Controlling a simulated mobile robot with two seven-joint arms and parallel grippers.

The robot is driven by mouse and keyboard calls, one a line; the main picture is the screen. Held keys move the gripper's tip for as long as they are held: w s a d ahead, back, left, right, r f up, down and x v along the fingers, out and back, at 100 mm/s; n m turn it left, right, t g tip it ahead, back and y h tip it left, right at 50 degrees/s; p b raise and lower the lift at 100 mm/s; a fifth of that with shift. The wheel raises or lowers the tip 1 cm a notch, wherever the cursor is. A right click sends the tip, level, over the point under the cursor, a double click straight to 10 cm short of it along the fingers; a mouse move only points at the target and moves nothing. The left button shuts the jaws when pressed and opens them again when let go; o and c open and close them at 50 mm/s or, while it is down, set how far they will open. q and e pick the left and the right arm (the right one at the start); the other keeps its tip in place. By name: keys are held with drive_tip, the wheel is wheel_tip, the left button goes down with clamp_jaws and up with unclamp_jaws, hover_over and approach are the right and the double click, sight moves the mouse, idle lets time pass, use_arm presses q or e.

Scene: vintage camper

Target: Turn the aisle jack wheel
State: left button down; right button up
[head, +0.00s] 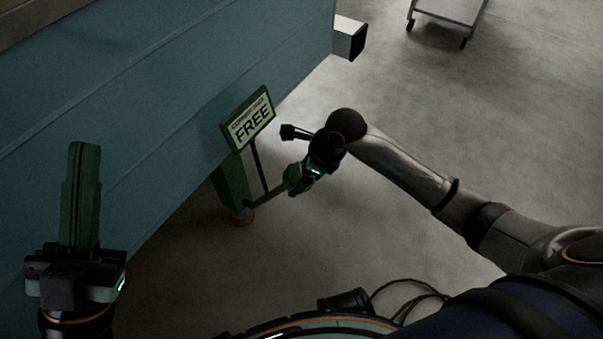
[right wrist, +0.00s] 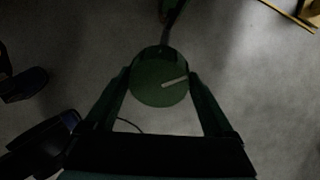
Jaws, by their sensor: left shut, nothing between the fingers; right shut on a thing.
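The jack wheel (right wrist: 150,88) is a dark green disc with a pale line on its face. In the right wrist view it sits between the two fingers of my right gripper (right wrist: 160,84), which is shut on it. In the head view my right gripper (head: 294,181) meets the wheel at the end of a thin rod (head: 265,197) from the jack leg, and mostly hides it. The green jack leg (head: 231,185) stands at the camper's lower edge. My left gripper (head: 82,148) is shut and empty, fingers pointing up, well left of the jack.
A sign (head: 250,119) reading "CORNER JACK FREE" stands above the jack leg. The blue-green camper wall (head: 160,90) fills the left side. A square beam end (head: 350,39) juts from it. A wheeled cart (head: 450,10) stands far back. The concrete floor to the right is clear.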

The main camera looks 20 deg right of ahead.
drive_tip(key=c, duration=0.3)
use_arm(q)
drive_tip(key=shift+r, duration=0.15)
use_arm(e)
drive_tip(key=m+p, duration=0.1)
drive_tip(key=m, duration=0.1)
drive_tip(key=m+p, duration=0.1)
drive_tip(key=p, duration=0.1)
drive_tip(key=shift+r+m, duration=0.2)
drive_tip(key=shift+m, duration=0.2)
drive_tip(key=m+y+p, duration=0.1)
drive_tip(key=m+p, duration=0.1)
drive_tip(key=shift+m+p, duration=0.35)
drive_tip(key=shift+m, duration=0.05)
use_arm(q)
wheel_tip(320, 180, up, 7)
drive_tip(key=p, duration=0.1)
drive_tip(key=shift+a, duration=0.4)
use_arm(e)
drive_tip(key=shift+f+m, duration=0.15)
drive_tip(key=shift+m, duration=0.55)
use_arm(q)
drive_tip(key=shift+s+m, duration=0.1)
drive_tip(key=shift+m, duration=0.2)
use_arm(e)
drive_tip(key=o, duration=1.1)
drive_tip(key=shift+c, duration=0.2)
